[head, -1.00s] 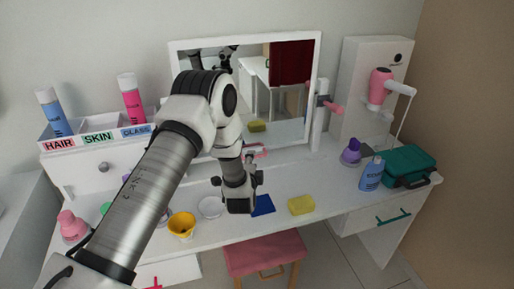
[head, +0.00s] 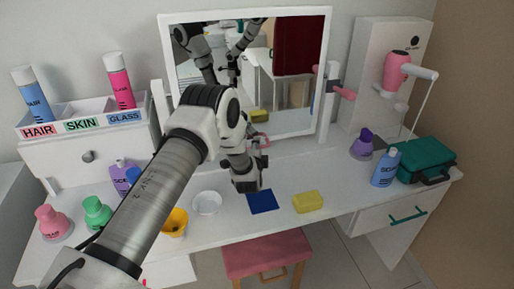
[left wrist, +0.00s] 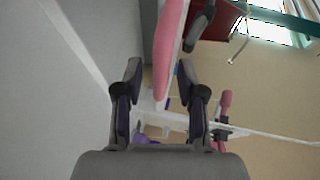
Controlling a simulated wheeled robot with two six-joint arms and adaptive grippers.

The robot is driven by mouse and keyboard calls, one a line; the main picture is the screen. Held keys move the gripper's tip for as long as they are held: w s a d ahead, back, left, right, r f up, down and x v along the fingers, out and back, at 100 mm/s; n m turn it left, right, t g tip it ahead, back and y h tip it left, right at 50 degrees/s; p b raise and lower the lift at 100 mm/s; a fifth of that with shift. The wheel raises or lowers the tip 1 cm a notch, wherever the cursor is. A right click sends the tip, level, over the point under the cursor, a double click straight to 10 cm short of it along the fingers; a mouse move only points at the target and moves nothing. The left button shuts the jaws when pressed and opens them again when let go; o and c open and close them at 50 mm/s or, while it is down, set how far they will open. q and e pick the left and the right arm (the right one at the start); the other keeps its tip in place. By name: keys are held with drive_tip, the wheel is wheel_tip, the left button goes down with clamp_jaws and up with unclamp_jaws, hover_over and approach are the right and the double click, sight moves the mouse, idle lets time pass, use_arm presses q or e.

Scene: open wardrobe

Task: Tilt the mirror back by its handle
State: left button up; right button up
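The mirror (head: 235,85) stands upright in a white frame at the back of the white dressing table. A pink handle (head: 263,142) shows at its lower edge, partly hidden by my left gripper. My left gripper (head: 259,158) is in front of the mirror's lower edge, largely hidden behind its own wrist. In the left wrist view the two fingers of my left gripper (left wrist: 160,82) are apart, with the pink bar of the handle (left wrist: 168,45) between or just beyond them. I cannot tell whether they touch it. My right gripper is not in view.
A blue cloth (head: 262,202), yellow sponge (head: 308,202), white bowl (head: 207,202) and yellow cup (head: 174,222) are on the tabletop near my arm. A pink knob (head: 342,92) is on the right mirror post. Bottles and a green case (head: 425,159) stand right.

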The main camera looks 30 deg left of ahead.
use_arm(q)
drive_tip(key=shift+w+a+f, duration=0.1)
drive_tip(key=shift+w, duration=0.1)
clamp_jaws()
drive_tip(key=shift+s+d+r+p, duration=0.15)
drive_tip(key=shift+d+r+p, duration=0.05)
drive_tip(key=shift+r+p, duration=0.2)
drive_tip(key=s+d+r+n+g+h+p, duration=0.1)
drive_tip(key=s+d+r+g+h+p, duration=0.1)
drive_tip(key=s+d+p, duration=0.2)
drive_tip(key=d+p, duration=0.1)
drive_tip(key=p, duration=0.2)
drive_tip(key=shift+s+r+g, duration=0.2)
drive_tip(key=shift+g, duration=0.2)
unclamp_jaws()
